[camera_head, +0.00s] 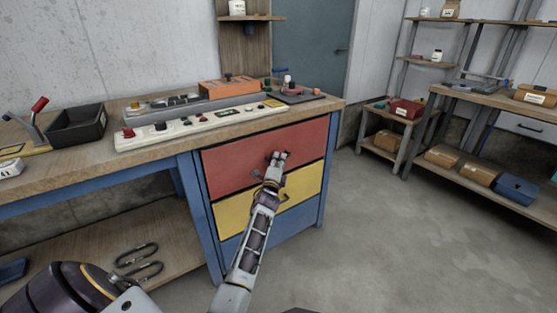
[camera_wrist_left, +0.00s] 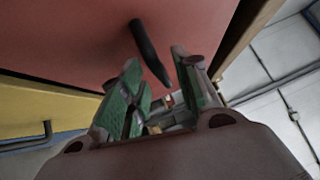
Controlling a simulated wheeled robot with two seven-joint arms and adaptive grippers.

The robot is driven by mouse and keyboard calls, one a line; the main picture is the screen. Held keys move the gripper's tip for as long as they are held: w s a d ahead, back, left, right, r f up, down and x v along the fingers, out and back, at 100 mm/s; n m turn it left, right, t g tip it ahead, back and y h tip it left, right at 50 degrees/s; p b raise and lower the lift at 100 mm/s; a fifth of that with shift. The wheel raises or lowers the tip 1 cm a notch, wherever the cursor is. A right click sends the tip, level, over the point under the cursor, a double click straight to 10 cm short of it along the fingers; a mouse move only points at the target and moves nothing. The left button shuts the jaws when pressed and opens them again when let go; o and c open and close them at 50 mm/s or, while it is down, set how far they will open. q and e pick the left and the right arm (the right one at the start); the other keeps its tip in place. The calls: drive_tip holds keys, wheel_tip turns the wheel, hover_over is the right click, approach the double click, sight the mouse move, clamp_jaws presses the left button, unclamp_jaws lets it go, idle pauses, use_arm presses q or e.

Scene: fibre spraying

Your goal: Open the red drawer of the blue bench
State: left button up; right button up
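The red drawer (camera_head: 240,163) is the top drawer of the blue bench (camera_head: 325,185), and its front looks flush with the frame. Its dark bar handle (camera_wrist_left: 147,45) stands out from the red front (camera_wrist_left: 80,40) in the left wrist view. My left gripper (camera_head: 277,158) is in front of the drawer's right half and hides most of the handle in the head view. In the wrist view its green-padded fingers (camera_wrist_left: 156,68) are apart, with the handle's end reaching into the gap between the tips. I cannot tell whether they touch it. My right gripper is not in view.
A yellow drawer (camera_head: 305,182) sits below the red one. The wooden benchtop (camera_head: 85,155) carries a long white control panel (camera_head: 200,128), a black bin (camera_head: 76,125) and an orange box (camera_head: 228,87). Shelves (camera_head: 440,150) stand at right. Bare floor (camera_head: 400,250) lies right of the bench.

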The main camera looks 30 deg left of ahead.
use_arm(q)
drive_tip(key=shift+w+a+r, duration=0.1)
drive_tip(key=shift+w, duration=0.2)
drive_tip(key=shift+c, duration=0.4)
clamp_jaws()
